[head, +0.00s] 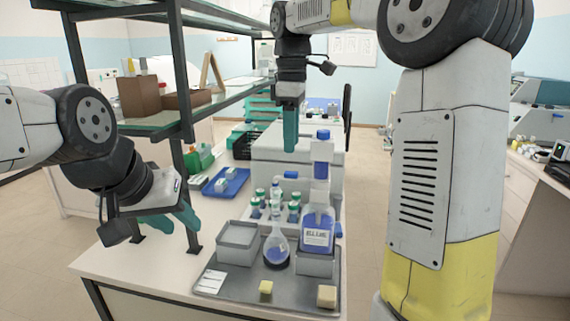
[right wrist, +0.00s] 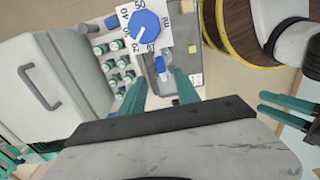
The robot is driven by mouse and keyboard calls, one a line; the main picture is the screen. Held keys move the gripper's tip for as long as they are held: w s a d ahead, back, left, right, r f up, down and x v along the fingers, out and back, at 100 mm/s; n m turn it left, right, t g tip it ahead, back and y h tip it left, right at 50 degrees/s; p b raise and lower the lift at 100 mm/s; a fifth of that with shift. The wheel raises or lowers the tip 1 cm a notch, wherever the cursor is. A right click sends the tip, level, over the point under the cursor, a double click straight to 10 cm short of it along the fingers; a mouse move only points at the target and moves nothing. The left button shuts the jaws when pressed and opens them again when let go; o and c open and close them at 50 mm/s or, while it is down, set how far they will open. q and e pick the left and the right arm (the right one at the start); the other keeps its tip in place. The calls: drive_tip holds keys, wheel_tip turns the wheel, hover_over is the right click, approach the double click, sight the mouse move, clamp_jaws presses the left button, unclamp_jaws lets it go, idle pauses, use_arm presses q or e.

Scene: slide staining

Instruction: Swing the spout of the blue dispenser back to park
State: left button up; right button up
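The blue dispenser (head: 322,171) tops a labelled bottle of blue liquid (head: 318,230) in the head view. Its spout (head: 291,174) juts left, above a round flask (head: 277,248) with blue liquid. In the right wrist view the dispenser top shows as a blue dial with a numbered plate (right wrist: 145,24). A blue piece, apparently the spout tip (right wrist: 160,65), shows just ahead, between the fingertips. My right gripper (head: 290,146) points down above the spout; its teal fingers (right wrist: 160,80) are apart with nothing clasped. My left gripper (head: 172,222) is open and empty, left of the tray.
A grey tray (head: 235,286) carries the bottle, flask, a grey box (head: 238,238) and small yellowish blocks. Several green-capped bottles (head: 258,206) stand behind the flask, near a white machine (head: 268,152). A shelf post (head: 184,190) stands between my left gripper and a blue tray (head: 226,182).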

sight(291, 172)
wheel_tip(291, 172, down, 8)
drive_tip(key=shift+r, duration=0.25)
clamp_jaws()
idle(1.5)
